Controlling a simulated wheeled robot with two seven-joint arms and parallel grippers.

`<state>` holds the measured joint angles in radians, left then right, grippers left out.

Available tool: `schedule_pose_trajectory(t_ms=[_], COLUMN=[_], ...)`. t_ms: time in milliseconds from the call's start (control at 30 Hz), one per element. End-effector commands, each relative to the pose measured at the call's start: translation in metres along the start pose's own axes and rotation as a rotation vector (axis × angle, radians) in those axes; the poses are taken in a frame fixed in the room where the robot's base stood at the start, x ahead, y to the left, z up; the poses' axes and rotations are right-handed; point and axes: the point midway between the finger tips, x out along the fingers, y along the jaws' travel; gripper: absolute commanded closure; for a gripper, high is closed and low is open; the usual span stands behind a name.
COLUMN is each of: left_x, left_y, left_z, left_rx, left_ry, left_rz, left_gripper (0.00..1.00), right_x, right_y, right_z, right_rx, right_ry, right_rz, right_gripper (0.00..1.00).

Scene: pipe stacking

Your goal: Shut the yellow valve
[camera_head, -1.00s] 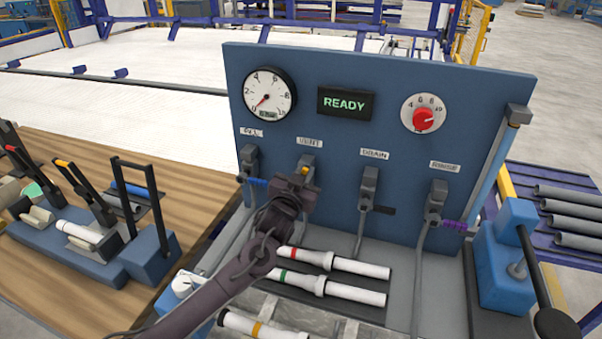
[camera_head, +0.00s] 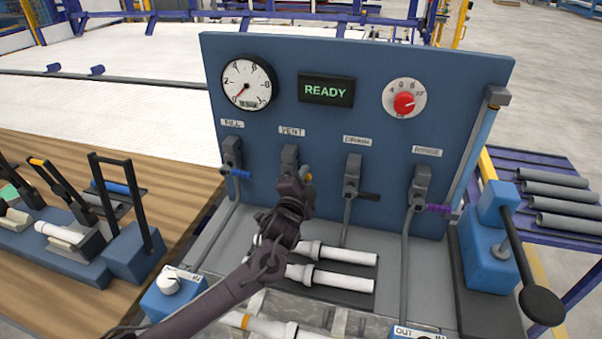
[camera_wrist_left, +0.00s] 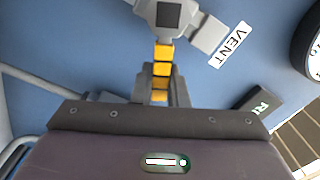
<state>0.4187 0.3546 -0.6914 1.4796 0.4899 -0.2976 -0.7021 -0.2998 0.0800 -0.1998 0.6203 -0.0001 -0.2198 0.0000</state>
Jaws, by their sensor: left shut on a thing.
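The yellow valve handle (camera_head: 309,177) is on the grey valve body (camera_head: 290,156) under the VENT label on the blue panel. Only a small part of it shows in the head view. My left gripper (camera_head: 304,182) is at this handle and covers most of it. In the left wrist view the segmented yellow handle (camera_wrist_left: 163,55) runs from the grey valve body into my left gripper (camera_wrist_left: 160,92), whose fingers are shut on its outer end. My right gripper is not in view.
Valves with blue (camera_head: 241,173), black (camera_head: 369,196) and purple (camera_head: 439,208) handles sit along the same panel. A gauge (camera_head: 247,83), a READY display (camera_head: 326,90) and a red dial (camera_head: 404,103) are above. White pipes (camera_head: 338,254) lie below. A black-knobbed lever (camera_head: 541,304) stands at right.

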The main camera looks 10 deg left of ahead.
Motion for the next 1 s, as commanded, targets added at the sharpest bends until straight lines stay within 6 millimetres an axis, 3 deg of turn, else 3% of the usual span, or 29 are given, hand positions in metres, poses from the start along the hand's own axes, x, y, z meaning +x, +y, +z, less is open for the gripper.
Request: schedule_pose_trajectory(t_ms=[500,1000], left_x=[-0.001,-0.001], left_y=[0.025,0.030], left_z=[0.004,0.006], left_rx=[0.364,0.445], left_ry=[0.003,0.003], left_rz=[0.005,0.005], left_gripper=[1.00,1.00], right_x=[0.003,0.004], right_y=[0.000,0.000], right_z=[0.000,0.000], right_rx=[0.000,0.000], right_ry=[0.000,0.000], right_rz=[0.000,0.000], right_gripper=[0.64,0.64])
